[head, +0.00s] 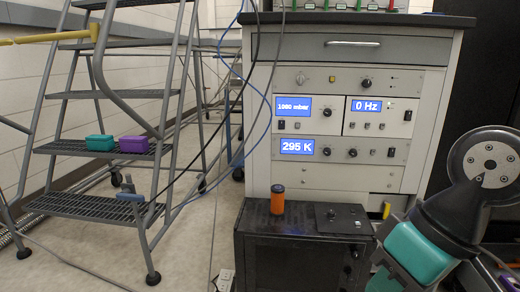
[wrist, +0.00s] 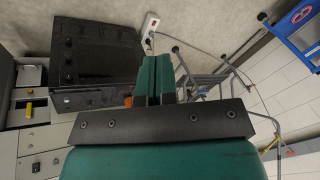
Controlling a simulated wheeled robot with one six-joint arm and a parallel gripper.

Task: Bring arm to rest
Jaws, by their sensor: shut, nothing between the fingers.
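My gripper (wrist: 157,80) shows in the wrist view as two green fingers side by side, touching, with nothing between them. A dark crossbar with screws and a green body lie below the fingers. In the head view my arm (head: 455,215) is at the right edge, with a dark round joint and a teal part beside the rack. The fingertips cannot be made out in the head view. My gripper is apart from the black box (wrist: 95,45), which is to its left in the wrist view.
The instrument rack (head: 345,52) reads 295 K and 0 Hz. An orange cylinder (head: 277,199) stands on the black box (head: 290,255). A grey step ladder (head: 98,93) at left carries a green box (head: 100,142) and a purple box (head: 133,144). Cables hang between. A power strip (wrist: 150,25) lies on the floor.

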